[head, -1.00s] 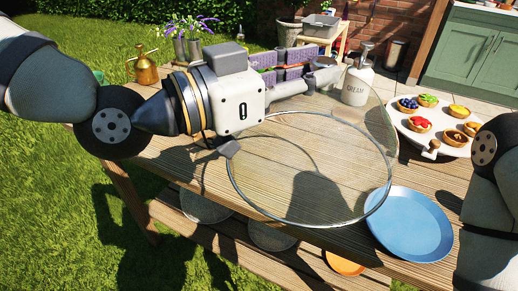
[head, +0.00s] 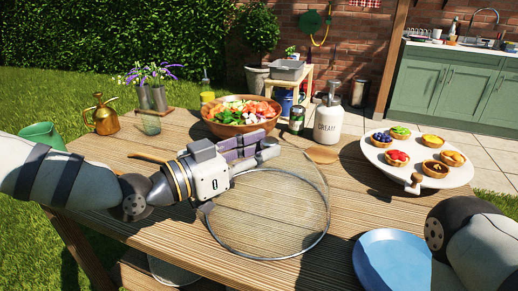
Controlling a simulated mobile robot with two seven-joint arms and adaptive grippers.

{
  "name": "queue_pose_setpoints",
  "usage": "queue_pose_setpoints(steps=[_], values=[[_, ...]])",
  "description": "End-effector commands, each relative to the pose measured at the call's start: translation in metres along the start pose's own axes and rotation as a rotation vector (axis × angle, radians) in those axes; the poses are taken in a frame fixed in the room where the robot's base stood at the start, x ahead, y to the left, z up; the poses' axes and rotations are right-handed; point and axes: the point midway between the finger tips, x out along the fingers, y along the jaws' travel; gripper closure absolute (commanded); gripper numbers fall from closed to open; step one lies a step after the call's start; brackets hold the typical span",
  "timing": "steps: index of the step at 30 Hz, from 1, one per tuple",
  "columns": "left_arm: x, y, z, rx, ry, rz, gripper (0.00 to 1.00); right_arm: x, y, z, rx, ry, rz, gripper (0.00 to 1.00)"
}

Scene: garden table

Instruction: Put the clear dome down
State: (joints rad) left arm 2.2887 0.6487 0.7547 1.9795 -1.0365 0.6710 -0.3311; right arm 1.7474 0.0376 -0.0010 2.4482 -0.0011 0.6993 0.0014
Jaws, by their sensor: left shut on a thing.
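The clear dome (head: 268,215) is a see-through cover with a thin round rim, over the wooden table (head: 120,165) at the middle of the head view. Its rim looks tilted towards me; I cannot tell whether it touches the table. My left gripper (head: 258,150) comes in from the left and is shut on the dome at its far upper side. The exact grip point is partly hidden by the fingers. A part of my right arm shows at the lower right, but its gripper is out of view.
A white stand (head: 415,187) with several tarts is on the right, and a blue plate (head: 390,262) at the front right. Behind the gripper are a salad bowl (head: 240,128) and a cream dispenser (head: 328,122). A green cup (head: 42,135) and brass sprayer (head: 102,116) stand at left.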

Motion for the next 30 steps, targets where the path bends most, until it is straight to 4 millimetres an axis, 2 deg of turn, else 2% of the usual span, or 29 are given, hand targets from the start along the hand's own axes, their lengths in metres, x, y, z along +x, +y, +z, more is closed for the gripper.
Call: queue_pose_setpoints(steps=[3,8,9,11,22,26,30], values=[[0.000,0.000,-0.005,0.005,0.006,0.000,1.00,-0.002,0.000,-0.001,0.000,0.004,0.000,0.60],[0.000,0.000,0.000,0.003,0.004,0.000,1.00,0.000,0.000,0.000,0.000,-0.001,0.000,0.60],[0.000,0.000,0.001,0.003,0.001,0.000,0.64,0.000,0.000,0.000,0.000,0.000,0.000,0.60],[0.000,0.000,0.000,0.003,0.001,0.000,0.53,0.000,0.000,0.000,0.000,0.000,0.000,0.60],[-0.002,0.000,-0.005,0.004,0.002,-0.001,0.53,-0.002,0.000,-0.001,0.000,0.006,0.000,0.60],[-0.024,-0.001,-0.005,0.003,0.002,-0.003,0.53,-0.004,0.000,-0.002,0.000,0.010,0.000,0.60],[-0.056,-0.001,-0.005,0.003,0.004,-0.005,0.53,-0.006,0.000,-0.003,0.000,0.017,-0.001,0.60]])
